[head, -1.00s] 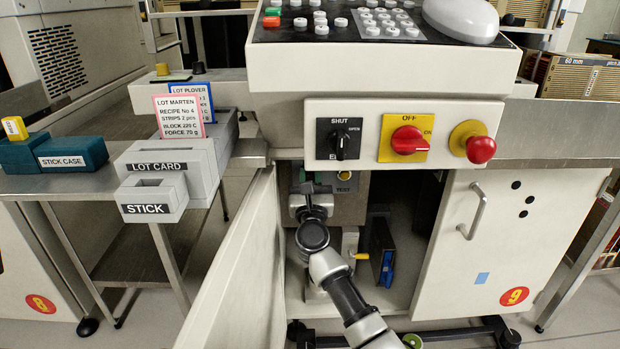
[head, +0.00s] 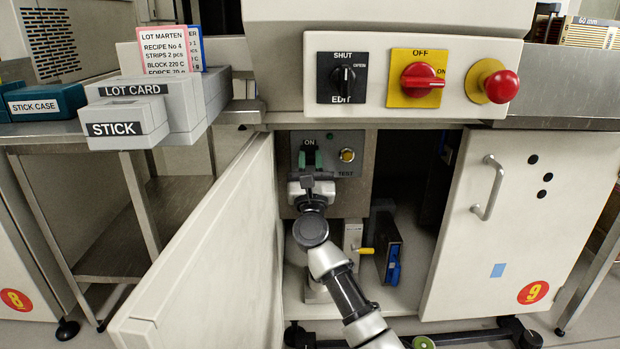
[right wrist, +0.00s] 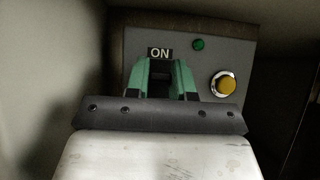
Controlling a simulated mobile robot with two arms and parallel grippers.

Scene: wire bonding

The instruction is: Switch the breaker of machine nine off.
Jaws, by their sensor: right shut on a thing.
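Machine nine bears a red round "9" label (head: 533,292) on its right cabinet door. In the open left bay is a grey breaker panel (head: 343,139), with a black breaker lever (head: 310,146) under an "ON" label. My right gripper (head: 310,158) is at the lever, its green fingertips on either side. In the right wrist view the gripper (right wrist: 165,78) is shut on the dark breaker lever (right wrist: 162,67), just below the "ON" label (right wrist: 160,53). The lever is partly hidden by the fingers. My left gripper is not in view.
A yellow test button (head: 347,155) sits right of the lever; a small green lamp (right wrist: 198,44) is above it. The open cabinet door (head: 215,255) stands close left of my right arm. A yellow-handled part (head: 365,250) is below. The red-knobbed switch (head: 422,80) is above.

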